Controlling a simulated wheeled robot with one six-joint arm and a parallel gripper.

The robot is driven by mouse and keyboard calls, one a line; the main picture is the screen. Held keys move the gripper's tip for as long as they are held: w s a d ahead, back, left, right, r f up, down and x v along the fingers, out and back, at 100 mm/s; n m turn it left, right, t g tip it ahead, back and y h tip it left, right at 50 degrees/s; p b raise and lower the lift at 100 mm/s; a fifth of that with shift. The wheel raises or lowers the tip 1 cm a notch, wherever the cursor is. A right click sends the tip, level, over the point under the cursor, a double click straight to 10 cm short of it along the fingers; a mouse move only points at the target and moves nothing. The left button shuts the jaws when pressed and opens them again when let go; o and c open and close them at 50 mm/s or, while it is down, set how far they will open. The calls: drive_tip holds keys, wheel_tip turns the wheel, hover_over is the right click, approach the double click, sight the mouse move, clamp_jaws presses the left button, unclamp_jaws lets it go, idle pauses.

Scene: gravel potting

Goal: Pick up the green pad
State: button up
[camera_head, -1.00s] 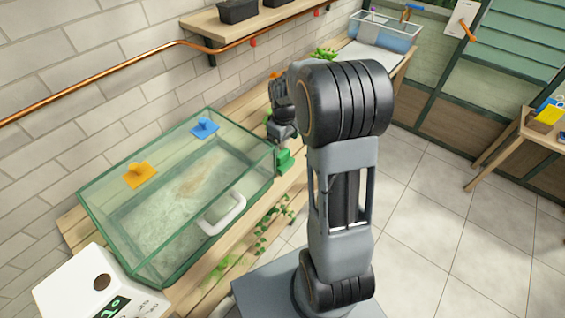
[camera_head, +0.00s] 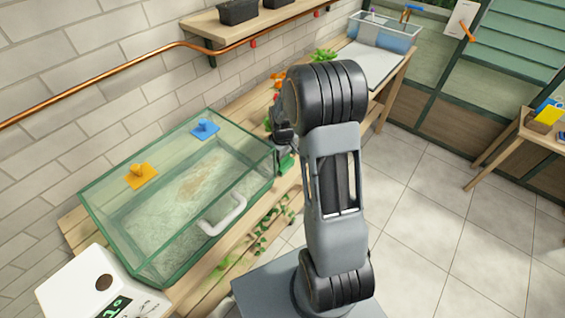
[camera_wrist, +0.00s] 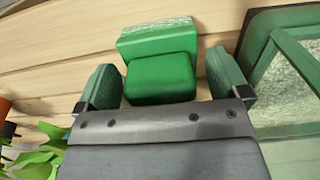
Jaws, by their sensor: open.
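The green pad (camera_wrist: 158,62) lies on the slatted wooden bench in the wrist view, with a pale textured strip along its far edge. My gripper (camera_wrist: 165,84) is open, with one finger on each side of the pad's near block. I cannot tell whether the fingers touch it. In the head view the green pad (camera_head: 287,162) shows beside the right end of the glass tank, partly hidden by my arm and gripper (camera_head: 284,150).
The glass tank (camera_head: 150,262) with gravel stands close to the left of the gripper.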

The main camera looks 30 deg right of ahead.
drive_tip(key=shift+c, duration=0.4)
drive_tip(key=c, duration=0.9)
drive_tip(key=shift+r, duration=0.1)
drive_tip(key=shift+r, duration=0.3)
wheel_tip(320, 180, up, 2)
drive_tip(key=shift+r+b, duration=0.2)
drive_tip(key=shift+b, duration=0.1)
drive_tip(key=shift+c, duration=0.2)
drive_tip(key=s+d+r+b, duration=0.1)
drive_tip(key=s+r, duration=0.8)
drive_tip(key=s, duration=0.5)
drive_tip(key=shift+d+r, duration=0.15)
drive_tip(key=shift+r, duration=0.25)
